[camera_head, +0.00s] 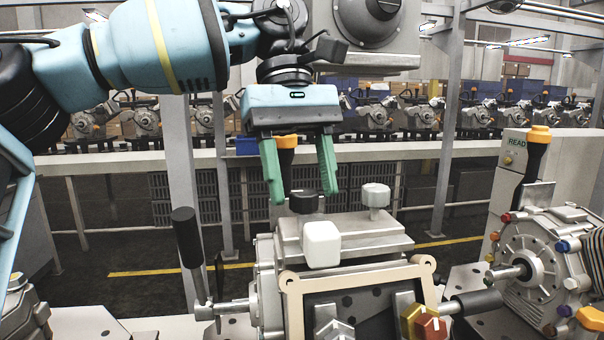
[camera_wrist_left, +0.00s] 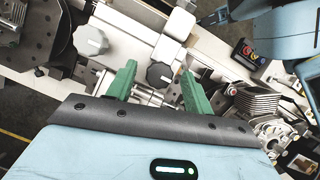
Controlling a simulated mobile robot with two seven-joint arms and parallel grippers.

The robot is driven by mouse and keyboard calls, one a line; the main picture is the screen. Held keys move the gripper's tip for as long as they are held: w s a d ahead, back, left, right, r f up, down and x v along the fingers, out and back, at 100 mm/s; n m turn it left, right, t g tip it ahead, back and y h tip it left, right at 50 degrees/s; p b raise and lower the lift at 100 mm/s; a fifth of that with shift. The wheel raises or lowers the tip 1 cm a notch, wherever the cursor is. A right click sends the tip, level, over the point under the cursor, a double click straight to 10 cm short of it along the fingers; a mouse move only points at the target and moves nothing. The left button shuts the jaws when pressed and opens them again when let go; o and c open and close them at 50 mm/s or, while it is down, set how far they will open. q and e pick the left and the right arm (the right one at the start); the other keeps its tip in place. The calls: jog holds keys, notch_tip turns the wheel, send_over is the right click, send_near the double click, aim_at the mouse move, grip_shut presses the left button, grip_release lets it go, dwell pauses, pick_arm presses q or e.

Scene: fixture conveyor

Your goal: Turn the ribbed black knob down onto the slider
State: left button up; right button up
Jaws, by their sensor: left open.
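The black knob (camera_head: 305,201) stands on the stepped grey metal slider (camera_head: 362,228) in the middle of the head view. In the left wrist view the dark knob (camera_wrist_left: 159,75) shows a scalloped edge. My left gripper (camera_head: 301,198) is open, its green fingers pointing down on either side of the black knob. In the left wrist view the gripper (camera_wrist_left: 159,71) has the knob between its fingertips, with a gap on both sides. I cannot tell whether the fingertips are level with the knob.
A light grey knob (camera_head: 376,195) stands right of the black one. A white block (camera_head: 321,244) sits in front. A black-handled lever (camera_head: 187,238) rises at left. A motor housing (camera_head: 540,262) stands at right. A conveyor (camera_head: 420,149) with several machines runs behind.

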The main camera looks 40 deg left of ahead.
pick_arm(q)
jog(key=v, duration=0.7)
jog(key=shift+a+r, duration=0.15)
jog(key=shift+r, duration=0.2)
jog(key=shift+w, duration=0.1)
dwell(0.4)
